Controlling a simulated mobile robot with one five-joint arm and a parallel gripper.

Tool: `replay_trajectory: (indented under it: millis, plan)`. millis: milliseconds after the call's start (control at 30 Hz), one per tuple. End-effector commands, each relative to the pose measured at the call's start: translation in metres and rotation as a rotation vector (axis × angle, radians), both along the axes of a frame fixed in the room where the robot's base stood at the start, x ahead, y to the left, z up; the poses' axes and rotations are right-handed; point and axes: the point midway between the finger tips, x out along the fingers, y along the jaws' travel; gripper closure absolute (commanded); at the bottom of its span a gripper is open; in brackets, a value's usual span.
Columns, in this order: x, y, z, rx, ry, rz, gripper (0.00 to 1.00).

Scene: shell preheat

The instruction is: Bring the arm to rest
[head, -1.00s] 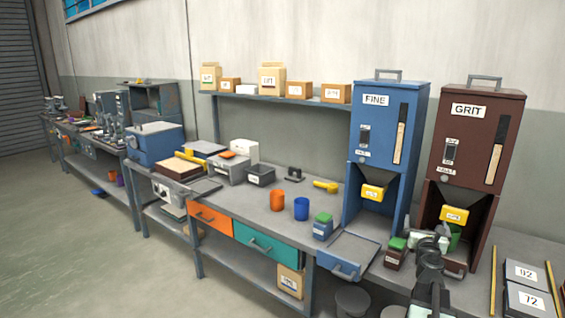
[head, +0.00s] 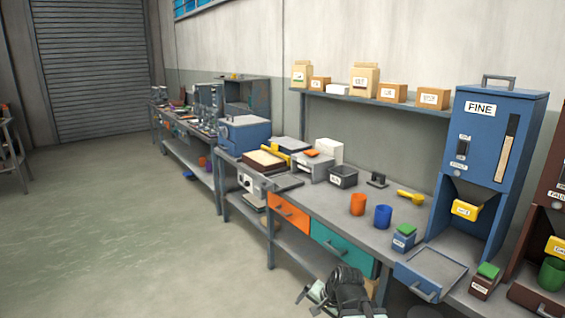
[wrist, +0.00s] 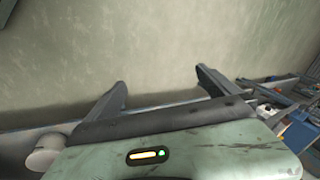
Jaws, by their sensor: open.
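My arm (head: 345,292) is folded low at the bottom edge of the head view, in front of the bench. In the wrist view my gripper (wrist: 162,82) has its two grey fingers wide apart, with only a pale wall behind the gap and nothing held. The fingers touch nothing that I can see. In the head view the fingertips are hard to make out.
The bench (head: 335,207) runs along the wall with an orange cup (head: 358,204), a blue cup (head: 383,217) and the blue FINE dispenser (head: 490,160). A green cup (head: 551,275) stands at the far right. The floor (head: 110,240) on the left is clear.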

Motion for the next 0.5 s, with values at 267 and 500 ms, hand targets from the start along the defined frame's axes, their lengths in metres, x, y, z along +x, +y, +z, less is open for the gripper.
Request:
replay_trajectory:
  millis: [267,500]
  plan:
    - [-0.095,-0.065,-0.024,-0.359,0.308,0.566,0.0]
    - [-0.092,-0.065,0.054,-0.36,0.296,0.576,0.0]
